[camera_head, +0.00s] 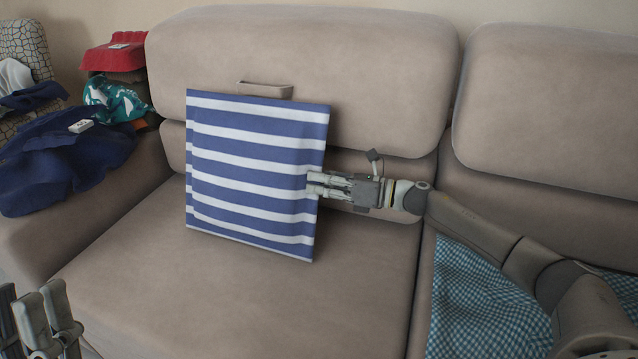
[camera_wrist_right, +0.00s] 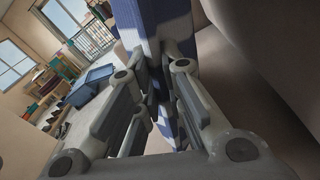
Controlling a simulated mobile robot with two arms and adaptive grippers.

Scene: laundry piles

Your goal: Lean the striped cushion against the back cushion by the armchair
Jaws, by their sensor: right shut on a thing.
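The blue and white striped cushion (camera_head: 250,170) stands nearly upright over the left seat of the sofa, in front of the left back cushion (camera_head: 350,70). Whether it touches the back cushion or the seat I cannot tell. My right gripper (camera_head: 316,184) is shut on the cushion's right edge. In the right wrist view the fingers close on the striped cushion (camera_wrist_right: 150,30). My left gripper (camera_head: 45,315) is at the lower left corner, apart from the cushion; whether it is open or shut I cannot tell. Part of the patterned armchair (camera_head: 28,45) shows at the far left.
Dark blue clothing (camera_head: 70,165) lies over the sofa's left arm, with a teal patterned cloth (camera_head: 115,98) and a red folded item (camera_head: 118,55) behind. A blue checked cloth (camera_head: 480,300) lies on the right seat. The left seat's front (camera_head: 220,300) is clear.

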